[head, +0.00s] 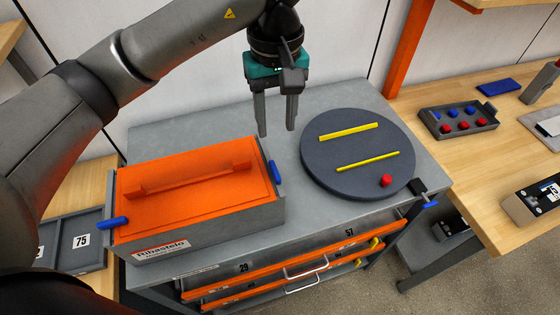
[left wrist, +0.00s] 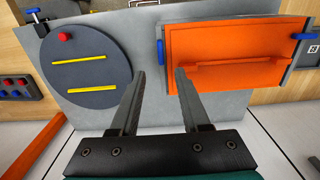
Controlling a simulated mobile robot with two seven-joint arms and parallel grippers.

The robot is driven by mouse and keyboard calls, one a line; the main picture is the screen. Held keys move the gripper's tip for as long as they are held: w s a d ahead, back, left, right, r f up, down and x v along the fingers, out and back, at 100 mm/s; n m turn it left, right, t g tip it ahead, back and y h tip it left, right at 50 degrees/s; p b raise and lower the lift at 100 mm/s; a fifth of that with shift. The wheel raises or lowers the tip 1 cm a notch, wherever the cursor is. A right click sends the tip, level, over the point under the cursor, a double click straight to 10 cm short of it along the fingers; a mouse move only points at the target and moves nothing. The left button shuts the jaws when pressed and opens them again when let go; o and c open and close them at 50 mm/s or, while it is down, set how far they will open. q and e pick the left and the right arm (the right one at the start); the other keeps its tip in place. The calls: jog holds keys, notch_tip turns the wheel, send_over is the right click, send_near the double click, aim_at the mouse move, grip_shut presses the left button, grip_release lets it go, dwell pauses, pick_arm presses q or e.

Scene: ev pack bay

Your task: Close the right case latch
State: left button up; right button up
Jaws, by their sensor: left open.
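The case (head: 228,219) has a grey body and a closed orange lid (head: 205,178) with a raised handle bar. Its blue right latch (head: 275,172) is on the right end, its lever running along that side. It also shows in the left wrist view (left wrist: 160,53), beyond and between my fingertips. The blue left latch (head: 112,223) sticks outward from the left end. My left gripper (head: 277,132) is open and empty, pointing down behind and above the right latch, apart from it. It also shows in the left wrist view (left wrist: 160,75). My right gripper is not in view.
A dark round turntable (head: 345,185) with two yellow strips and a red knob stands right of the case on the grey bench top (head: 300,222). Orange drawers (head: 240,290) are below. A tray (head: 437,122) with blue and red pieces lies on the wooden table at right.

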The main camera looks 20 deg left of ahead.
pick_arm(q)
send_near(277, 176)
notch_tip(277, 176, down, 9)
jog(key=shift+r+p, duration=0.1)
jog(key=shift+p, duration=0.8)
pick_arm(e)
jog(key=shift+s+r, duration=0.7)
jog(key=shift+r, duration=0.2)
pick_arm(q)
grip_shut()
